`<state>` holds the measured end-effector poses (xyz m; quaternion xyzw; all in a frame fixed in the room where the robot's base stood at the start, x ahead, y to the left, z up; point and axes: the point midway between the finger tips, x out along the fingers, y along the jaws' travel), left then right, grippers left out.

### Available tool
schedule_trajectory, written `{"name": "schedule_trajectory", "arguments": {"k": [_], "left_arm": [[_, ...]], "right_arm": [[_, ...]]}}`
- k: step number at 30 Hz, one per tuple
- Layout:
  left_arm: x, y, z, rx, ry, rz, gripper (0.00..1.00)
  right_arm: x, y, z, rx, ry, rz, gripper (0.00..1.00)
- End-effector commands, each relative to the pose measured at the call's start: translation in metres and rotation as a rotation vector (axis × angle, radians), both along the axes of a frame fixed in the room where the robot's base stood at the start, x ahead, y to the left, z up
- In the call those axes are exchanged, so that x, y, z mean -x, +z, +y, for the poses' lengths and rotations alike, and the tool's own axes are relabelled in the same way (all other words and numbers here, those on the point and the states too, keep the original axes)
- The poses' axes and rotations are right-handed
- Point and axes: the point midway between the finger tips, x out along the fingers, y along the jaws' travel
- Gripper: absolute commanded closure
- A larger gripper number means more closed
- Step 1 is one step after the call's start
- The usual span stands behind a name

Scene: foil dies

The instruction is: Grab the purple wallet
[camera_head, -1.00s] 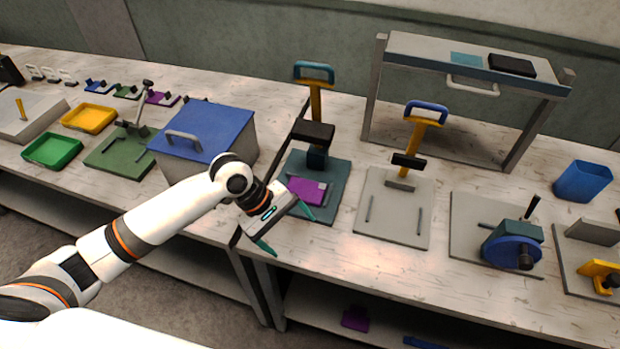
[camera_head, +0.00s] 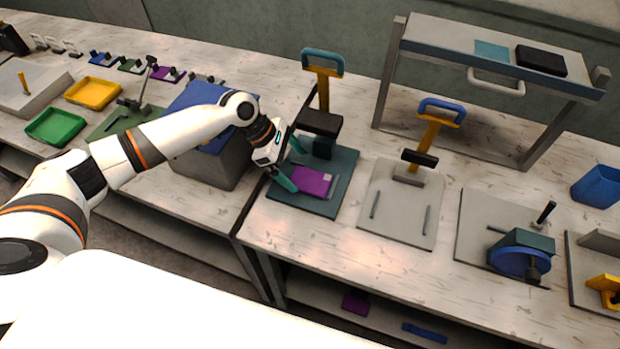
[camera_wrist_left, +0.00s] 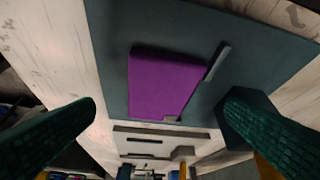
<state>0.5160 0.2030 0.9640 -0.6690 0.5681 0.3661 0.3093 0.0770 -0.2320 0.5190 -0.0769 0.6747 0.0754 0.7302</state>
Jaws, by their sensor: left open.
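The purple wallet (camera_head: 312,182) lies flat on the dark teal base plate (camera_head: 335,205) of a press with a teal handle. A small pale patch shows at its corner. In the left wrist view the wallet (camera_wrist_left: 165,85) lies ahead, between the lines of my two fingers, beside a thin grey rail. My left gripper (camera_head: 292,165) is open with green fingers, empty, at the wallet's left side in the head view. I cannot tell whether a fingertip touches the plate. My right gripper is not in view.
The press head (camera_head: 319,123) stands just behind the wallet. A blue-lidded grey box (camera_head: 215,165) is left, partly behind my arm. A second press with a blue handle (camera_head: 440,108) stands right. Another purple piece (camera_head: 356,304) lies on the lower shelf.

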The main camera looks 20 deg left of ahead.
Motion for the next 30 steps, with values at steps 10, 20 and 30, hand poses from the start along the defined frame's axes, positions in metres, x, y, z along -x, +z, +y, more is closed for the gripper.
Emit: {"name": "schedule_trajectory", "arguments": {"k": [10, 20, 30], "left_arm": [[-0.005, -0.036, -0.024, -0.001, -0.001, 0.001, 0.06], [-0.005, -0.037, -0.024, -0.001, -0.001, 0.001, 0.22], [-0.005, -0.037, -0.024, 0.0, 0.0, 0.0, 0.57]], "right_arm": [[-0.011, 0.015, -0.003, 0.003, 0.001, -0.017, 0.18], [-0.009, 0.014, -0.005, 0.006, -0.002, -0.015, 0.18], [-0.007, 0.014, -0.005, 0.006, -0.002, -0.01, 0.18]]}}
